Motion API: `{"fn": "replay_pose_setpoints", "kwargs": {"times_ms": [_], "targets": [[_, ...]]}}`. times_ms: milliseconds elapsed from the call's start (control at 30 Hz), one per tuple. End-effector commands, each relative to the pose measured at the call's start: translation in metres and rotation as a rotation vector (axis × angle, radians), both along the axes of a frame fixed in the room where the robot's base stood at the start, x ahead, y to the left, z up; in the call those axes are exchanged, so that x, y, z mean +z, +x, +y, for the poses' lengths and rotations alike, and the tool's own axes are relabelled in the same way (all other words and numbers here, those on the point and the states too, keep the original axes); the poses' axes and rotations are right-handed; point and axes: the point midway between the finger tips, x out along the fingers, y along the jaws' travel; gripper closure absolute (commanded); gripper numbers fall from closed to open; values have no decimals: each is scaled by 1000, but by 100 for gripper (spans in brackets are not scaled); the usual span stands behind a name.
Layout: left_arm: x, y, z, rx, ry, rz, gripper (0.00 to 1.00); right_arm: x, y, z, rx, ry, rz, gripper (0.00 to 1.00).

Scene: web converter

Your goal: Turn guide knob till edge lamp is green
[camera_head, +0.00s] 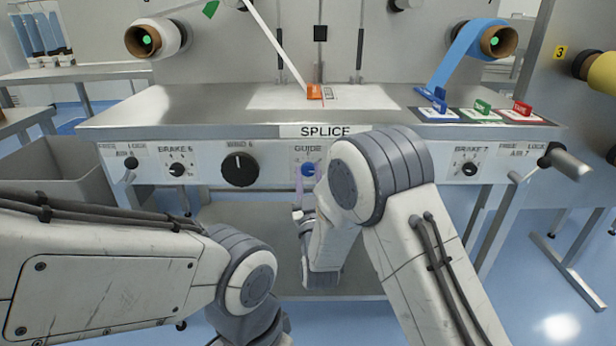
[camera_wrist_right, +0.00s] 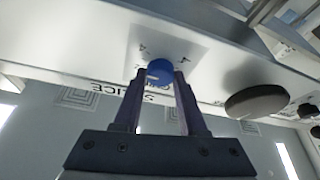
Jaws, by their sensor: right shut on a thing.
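The blue guide knob (camera_head: 308,170) is on the front panel under the label GUIDE, partly hidden by my right arm. In the right wrist view the knob (camera_wrist_right: 160,70) sits between the two fingertips of my right gripper (camera_wrist_right: 159,78), which is shut on it. In the head view only part of this gripper (camera_head: 307,184) shows beside my forearm. My left arm comes in from the left, but its gripper is out of view. I cannot pick out an edge lamp in either view.
A large black knob (camera_head: 240,169) is left of the guide knob, with the brake 6 knob (camera_head: 177,169) further left and the brake 7 knob (camera_head: 469,168) to the right. The steel splice table (camera_head: 220,118) overhangs the panel. Coloured clamps (camera_head: 482,107) lie at its right.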

Motion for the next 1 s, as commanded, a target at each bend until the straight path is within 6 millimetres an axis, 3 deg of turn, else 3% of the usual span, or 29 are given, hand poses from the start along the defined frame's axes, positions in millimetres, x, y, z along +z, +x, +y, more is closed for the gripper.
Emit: {"fn": "replay_pose_setpoints", "kwargs": {"times_ms": [500, 1000], "targets": [[-39, 0, 0, 0, 0, 0, 29, -3, 0, 2, 2, 318, -2, 100], [-53, 0, 0, 0, 0, 0, 29, -1, 0, 2, -1, 493, 1, 100]]}}
